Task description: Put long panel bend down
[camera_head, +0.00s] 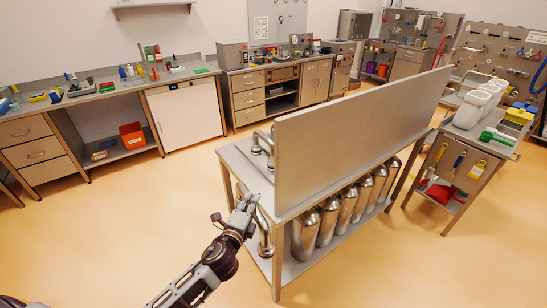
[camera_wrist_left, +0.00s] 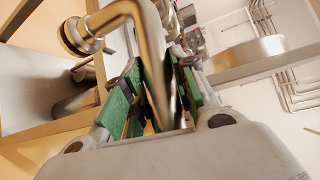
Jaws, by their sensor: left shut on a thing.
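The long panel bend (camera_head: 263,232) is a shiny bent steel pipe with a flanged end, seen at the near left end of the steel table (camera_head: 234,159). In the head view its flanged end hangs down in front of the table's end, below the top. My left gripper (camera_head: 246,203) is shut on it. In the left wrist view the bend (camera_wrist_left: 140,25) curves from its flange at upper left down between the green finger pads of my left gripper (camera_wrist_left: 155,90). The pads hide part of the pipe. My right gripper is not in view.
A tall grey panel (camera_head: 360,135) stands along the tabletop and hides what is behind it. Other pipe bends (camera_head: 258,147) lie at the table's left end. Several steel cylinders (camera_head: 327,220) stand on the lower shelf. The floor to the left is clear.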

